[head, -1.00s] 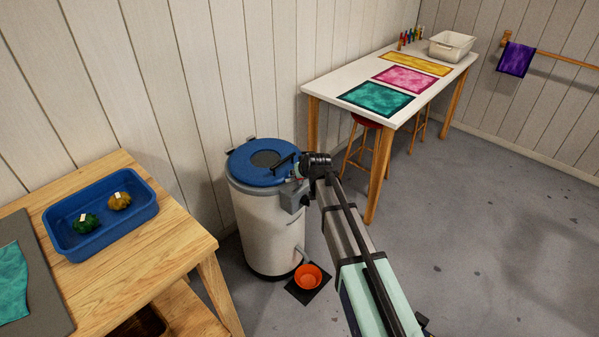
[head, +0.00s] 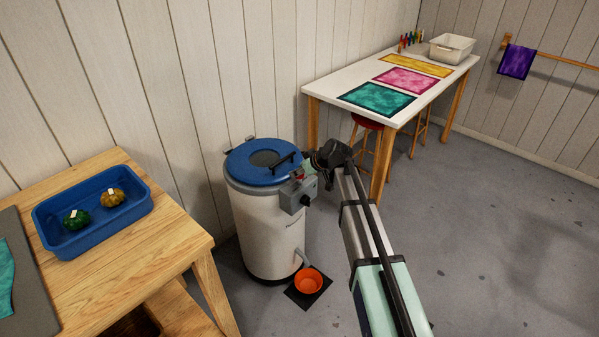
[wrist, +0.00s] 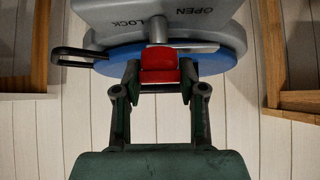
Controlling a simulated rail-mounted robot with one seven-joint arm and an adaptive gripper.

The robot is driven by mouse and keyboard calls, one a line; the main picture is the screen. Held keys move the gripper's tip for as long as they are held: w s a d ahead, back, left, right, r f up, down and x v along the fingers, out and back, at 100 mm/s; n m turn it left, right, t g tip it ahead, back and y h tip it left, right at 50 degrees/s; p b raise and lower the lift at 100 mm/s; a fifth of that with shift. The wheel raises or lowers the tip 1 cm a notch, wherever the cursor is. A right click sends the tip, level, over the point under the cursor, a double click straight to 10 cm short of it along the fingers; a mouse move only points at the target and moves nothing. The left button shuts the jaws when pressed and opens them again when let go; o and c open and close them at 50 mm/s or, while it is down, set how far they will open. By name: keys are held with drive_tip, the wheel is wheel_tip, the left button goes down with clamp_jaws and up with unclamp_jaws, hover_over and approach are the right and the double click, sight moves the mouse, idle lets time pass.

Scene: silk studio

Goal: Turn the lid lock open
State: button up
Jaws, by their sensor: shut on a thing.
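The white drum-shaped spinner (head: 268,230) stands on the floor with its blue lid (head: 245,165) closed. A grey lock box (head: 293,199) sits at its upper right side. In the wrist view its panel (wrist: 105,12) reads LOCK on the left and OPEN on the right. The red lock handle (wrist: 160,68), on a grey stem, lies between the two words. My gripper (wrist: 160,76) is shut on the red handle, one finger at each side. In the head view my gripper (head: 309,168) is beside the lid's right edge and partly hidden by its own wrist.
An orange bowl (head: 308,281) sits on a dark mat below the spout. A wooden table (head: 160,225) with a blue tray (head: 125,217) stands at left. A white table (head: 340,86) with coloured cloths and a red stool (head: 367,123) are behind. Floor at right is clear.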

drive_tip(key=o, duration=1.2)
drive_tip(key=shift+c, duration=0.2)
drive_tip(key=v, duration=1.2)
